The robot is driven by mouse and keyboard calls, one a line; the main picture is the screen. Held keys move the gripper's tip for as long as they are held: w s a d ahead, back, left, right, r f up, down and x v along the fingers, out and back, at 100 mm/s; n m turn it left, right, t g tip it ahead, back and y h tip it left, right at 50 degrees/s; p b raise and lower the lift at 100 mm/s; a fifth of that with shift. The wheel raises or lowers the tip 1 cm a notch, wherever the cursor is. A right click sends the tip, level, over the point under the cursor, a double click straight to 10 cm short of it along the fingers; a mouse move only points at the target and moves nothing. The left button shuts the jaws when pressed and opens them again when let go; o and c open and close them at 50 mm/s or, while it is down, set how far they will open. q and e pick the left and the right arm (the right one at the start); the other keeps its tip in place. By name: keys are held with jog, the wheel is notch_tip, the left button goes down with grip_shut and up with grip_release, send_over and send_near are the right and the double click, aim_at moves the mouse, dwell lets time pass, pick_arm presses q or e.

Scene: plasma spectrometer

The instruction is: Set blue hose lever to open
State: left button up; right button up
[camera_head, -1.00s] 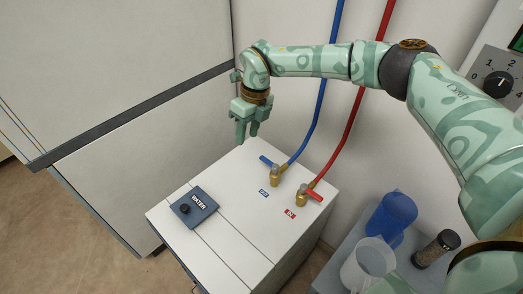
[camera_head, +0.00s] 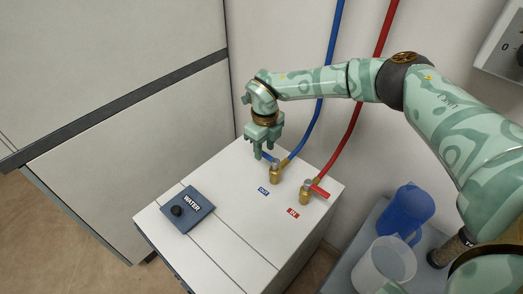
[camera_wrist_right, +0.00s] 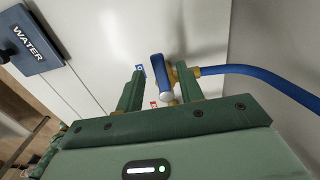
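The blue hose (camera_head: 307,139) runs down the wall to a brass valve (camera_head: 275,174) on top of the white box. The blue lever (camera_wrist_right: 156,67) extends from this valve, roughly crosswise to the hose in the right wrist view. In the head view the lever (camera_head: 268,158) is partly hidden by my right gripper (camera_head: 265,153), which points down at it. In the right wrist view my right gripper (camera_wrist_right: 160,72) is open, with one finger on each side of the lever. I cannot tell whether either finger touches it. My left gripper is not in view.
A red hose (camera_head: 356,100) ends at a second brass valve (camera_head: 305,194) with a red lever (camera_head: 320,191), close on the right. A WATER panel with a black knob (camera_head: 177,211) lies on the box's left. A blue jug (camera_head: 408,212) and a clear pitcher (camera_head: 383,262) stand lower right.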

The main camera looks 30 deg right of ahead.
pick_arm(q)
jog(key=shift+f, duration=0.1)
pick_arm(e)
jog(key=shift+f, duration=0.3)
grip_shut()
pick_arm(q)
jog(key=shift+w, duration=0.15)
pick_arm(e)
jog(key=shift+a+r, duration=0.1)
pick_arm(q)
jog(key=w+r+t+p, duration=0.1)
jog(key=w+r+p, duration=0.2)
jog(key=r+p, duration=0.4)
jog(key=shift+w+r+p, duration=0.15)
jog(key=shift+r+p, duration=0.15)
jog(key=shift+p, duration=0.45)
pick_arm(e)
jog(key=shift+s+a+n, duration=0.45)
jog(key=shift+s+n, duration=0.45)
jog(key=shift+n, duration=2.1)
jog(key=shift+s+a+n, duration=0.4)
jog(key=shift+s+n, duration=0.5)
jog(key=shift+n, duration=2.1)
jog(key=shift+s+a+n, duration=0.45)
jog(key=shift+s+n, duration=0.45)
jog(key=shift+n, duration=2.1)
